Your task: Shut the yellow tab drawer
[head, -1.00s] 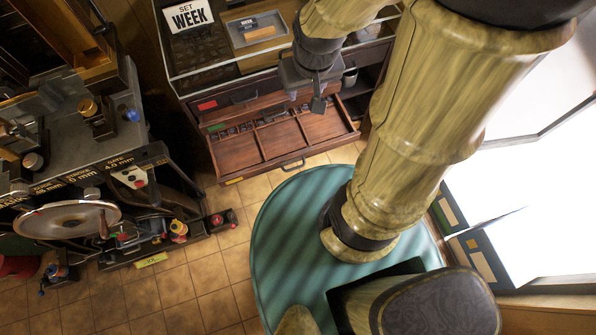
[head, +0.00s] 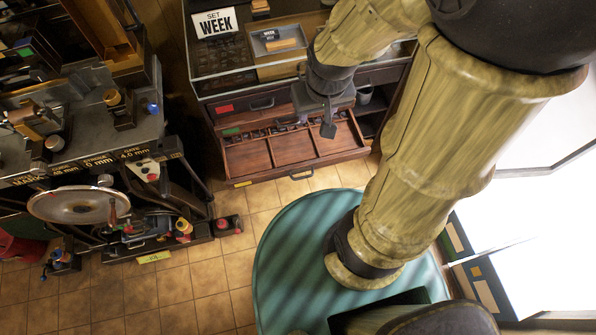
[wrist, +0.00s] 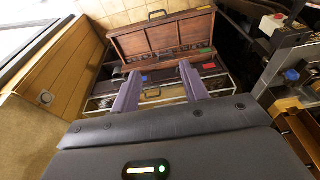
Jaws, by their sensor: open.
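The yellow tab drawer (head: 292,172) is the low wooden drawer of the dark cabinet. It stands pulled out, with its divided inside showing. Its yellow tab (head: 241,184) is at the left of its front, and its handle (head: 301,174) is near the middle. In the wrist view the drawer (wrist: 130,44) lies beyond the fingertips, with its handle (wrist: 157,14) at the top. My gripper (head: 328,126) hangs over the right part of the drawer in the head view. Its two fingers stand apart with nothing between them in the wrist view (wrist: 161,78). I cannot tell whether it touches anything.
Drawers with a red tab (head: 225,108) and a green tab (head: 231,131) are above, apparently shut. A "SET WEEK" sign (head: 214,22) is on top. A machine bench with a handwheel (head: 78,204) stands left. Tiled floor (head: 262,222) before the drawer is clear.

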